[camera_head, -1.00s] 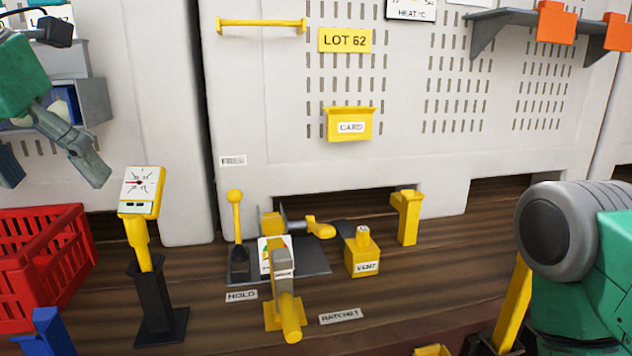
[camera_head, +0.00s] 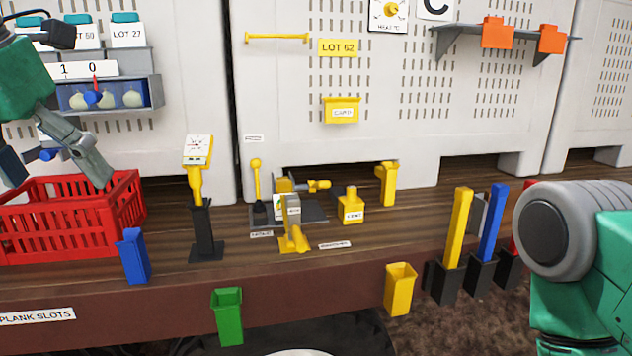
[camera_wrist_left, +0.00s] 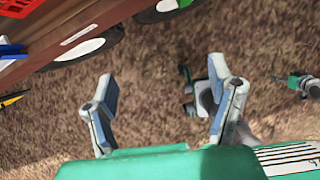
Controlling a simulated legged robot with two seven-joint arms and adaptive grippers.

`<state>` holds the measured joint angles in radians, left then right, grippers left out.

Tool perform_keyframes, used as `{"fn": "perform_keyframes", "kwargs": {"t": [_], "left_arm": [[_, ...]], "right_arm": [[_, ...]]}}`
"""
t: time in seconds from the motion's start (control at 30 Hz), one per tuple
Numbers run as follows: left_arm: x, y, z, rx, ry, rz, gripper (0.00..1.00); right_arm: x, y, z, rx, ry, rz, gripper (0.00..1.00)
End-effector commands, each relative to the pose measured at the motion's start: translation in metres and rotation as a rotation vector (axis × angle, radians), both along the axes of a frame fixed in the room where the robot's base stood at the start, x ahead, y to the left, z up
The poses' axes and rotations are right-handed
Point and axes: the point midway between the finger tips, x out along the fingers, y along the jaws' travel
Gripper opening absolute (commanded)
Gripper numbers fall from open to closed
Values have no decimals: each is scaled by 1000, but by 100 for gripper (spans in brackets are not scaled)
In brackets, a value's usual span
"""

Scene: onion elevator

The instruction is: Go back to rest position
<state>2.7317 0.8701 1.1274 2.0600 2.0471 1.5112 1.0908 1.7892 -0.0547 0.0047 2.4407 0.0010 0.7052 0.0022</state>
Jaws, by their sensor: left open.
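My left gripper (camera_head: 62,160) is at the left of the head view, raised in front of the red basket and the shelf behind it. My right arm (camera_head: 580,260) shows at the right edge of the head view as a grey joint and green link. My right gripper is out of view.
A red basket (camera_head: 30,239), a gauge on a black stand (camera_head: 206,232) and yellow levers (camera_head: 294,238) stand on the wooden bench (camera_head: 160,268). Blue (camera_head: 134,257), green (camera_head: 228,317) and yellow (camera_head: 400,290) holders line the front edge. Coloured planks (camera_head: 459,228) stand at the right.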

Motion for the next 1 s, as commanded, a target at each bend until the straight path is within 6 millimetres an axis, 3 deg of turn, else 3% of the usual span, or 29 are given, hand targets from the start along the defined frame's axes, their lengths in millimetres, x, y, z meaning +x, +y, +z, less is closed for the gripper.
{"fn": "perform_keyframes", "kwargs": {"t": [0.37,0.57,0.67,0.77,0.8,0.9,1.0], "left_arm": [[45,2,-71,217,-12,-124,76],[71,5,-136,413,-12,-287,76],[85,6,-183,543,-2,-428,76],[95,6,-249,708,22,-655,76],[95,5,-280,779,35,-776,76],[84,0,-357,932,70,-1124,76],[56,-6,-428,1032,102,-1499,76]], "right_arm": [[0,0,-7,0,-1,0,76],[0,0,-13,0,0,0,76],[0,0,-18,0,0,0,76],[0,0,-24,0,0,0,76],[0,0,-27,0,0,0,76],[0,0,-34,0,0,0,76],[0,0,-40,0,0,0,76]]}}
